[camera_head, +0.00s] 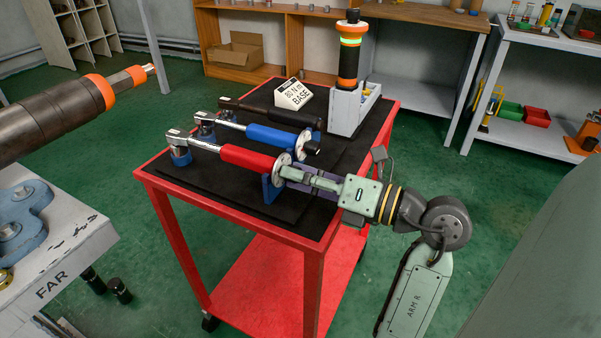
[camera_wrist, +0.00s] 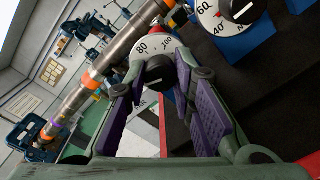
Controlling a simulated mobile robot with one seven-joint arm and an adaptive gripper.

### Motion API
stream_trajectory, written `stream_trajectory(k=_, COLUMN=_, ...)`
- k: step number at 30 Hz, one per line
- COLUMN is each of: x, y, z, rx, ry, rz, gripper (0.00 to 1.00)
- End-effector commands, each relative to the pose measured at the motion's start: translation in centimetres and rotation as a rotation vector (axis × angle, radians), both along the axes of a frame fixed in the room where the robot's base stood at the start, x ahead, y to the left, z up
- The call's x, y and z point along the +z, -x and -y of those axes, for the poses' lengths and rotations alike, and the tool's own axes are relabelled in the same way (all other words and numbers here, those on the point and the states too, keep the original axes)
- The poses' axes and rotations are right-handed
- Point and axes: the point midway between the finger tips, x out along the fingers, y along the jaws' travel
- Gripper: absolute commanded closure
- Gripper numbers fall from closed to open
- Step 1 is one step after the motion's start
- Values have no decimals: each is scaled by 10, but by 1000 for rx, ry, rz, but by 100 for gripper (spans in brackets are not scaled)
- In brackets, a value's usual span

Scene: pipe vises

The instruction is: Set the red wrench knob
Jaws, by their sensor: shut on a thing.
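The red wrench (camera_head: 248,157) lies on the black mat of the red cart, nearest my arm. Its white dial (camera_head: 282,166) faces my gripper (camera_head: 297,176), which reaches in from the right. In the wrist view the dial (camera_wrist: 139,48) shows 80 and 100, with a dark knob (camera_wrist: 158,72) at its centre. My gripper's purple-padded fingers (camera_wrist: 159,76) stand on either side of the knob and are shut on it. The knob's exact setting is hard to read.
A blue wrench (camera_head: 265,135) and a black wrench (camera_head: 265,112) lie beside the red one. A tester with an orange-banded column (camera_head: 350,55) stands behind on the cart (camera_head: 240,232). A large pipe (camera_head: 50,118) juts in at left, above a table marked FAR.

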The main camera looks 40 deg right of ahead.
Motion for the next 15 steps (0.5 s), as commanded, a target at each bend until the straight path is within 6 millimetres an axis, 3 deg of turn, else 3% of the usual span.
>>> stream_trajectory(k=15, x=5, y=0, z=0, rx=1, ry=-458, rz=-188, gripper=100)
